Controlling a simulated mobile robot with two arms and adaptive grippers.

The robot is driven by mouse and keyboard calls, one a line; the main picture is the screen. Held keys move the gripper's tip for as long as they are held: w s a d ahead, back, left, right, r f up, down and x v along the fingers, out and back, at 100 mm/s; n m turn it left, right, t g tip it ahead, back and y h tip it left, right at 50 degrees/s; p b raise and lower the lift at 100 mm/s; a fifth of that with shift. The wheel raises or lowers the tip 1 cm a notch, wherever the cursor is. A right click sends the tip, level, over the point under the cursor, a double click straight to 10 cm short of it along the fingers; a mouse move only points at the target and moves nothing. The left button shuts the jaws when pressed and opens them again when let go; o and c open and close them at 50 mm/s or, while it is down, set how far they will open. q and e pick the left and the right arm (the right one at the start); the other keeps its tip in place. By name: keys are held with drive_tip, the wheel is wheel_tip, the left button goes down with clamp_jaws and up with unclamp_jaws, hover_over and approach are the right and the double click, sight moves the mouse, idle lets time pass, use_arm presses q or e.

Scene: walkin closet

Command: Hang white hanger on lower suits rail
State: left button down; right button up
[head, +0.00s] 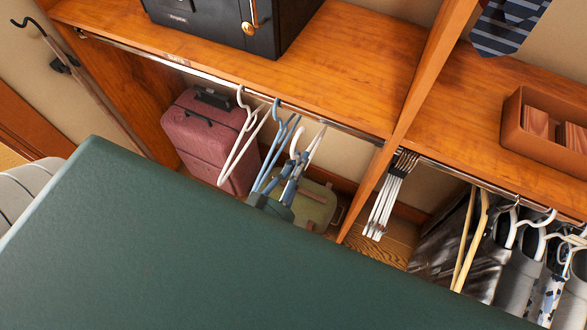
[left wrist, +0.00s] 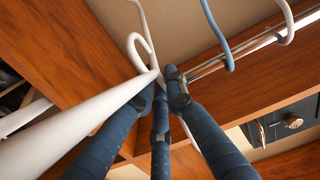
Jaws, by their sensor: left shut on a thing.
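The suits rail (head: 335,126) runs under the wooden shelf in the head view and shows at the upper right of the left wrist view (left wrist: 245,48). My left gripper (head: 292,176) has dark blue fingers and is below the rail. It is shut on a white hanger (head: 312,150), whose long white bar and curled hook fill the left of the left wrist view (left wrist: 85,112). The hook is close to the rail; I cannot tell whether it touches it. A blue hanger (head: 277,150) and another white hanger (head: 238,150) hang just left of it. My right gripper is not in view.
A pink suitcase (head: 195,135) and an olive case (head: 318,205) stand below the rail. A wooden divider (head: 408,110) is right of the gripper, with several white hangers (head: 385,205) beyond it. A black safe (head: 215,22) sits on the shelf. A large dark green surface (head: 180,250) fills the foreground.

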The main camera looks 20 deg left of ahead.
use_arm(q)
drive_tip(key=w+b, duration=0.1)
drive_tip(key=w, duration=0.5)
drive_tip(key=shift+w+d+b, duration=0.1)
drive_tip(key=shift+d+b, duration=0.05)
drive_tip(key=shift+b, duration=0.15)
drive_tip(key=shift+w+f+b, duration=0.1)
drive_tip(key=shift+w+b, duration=0.6)
drive_tip(key=shift+w, duration=0.9)
drive_tip(key=shift+w+f, duration=0.25)
drive_tip(key=shift+f, duration=0.05)
drive_tip(key=shift+w+f+b, duration=0.1)
drive_tip(key=shift+f+b, duration=0.75)
drive_tip(key=shift+f, duration=0.25)
drive_tip(key=c, duration=1.7)
unclamp_jaws()
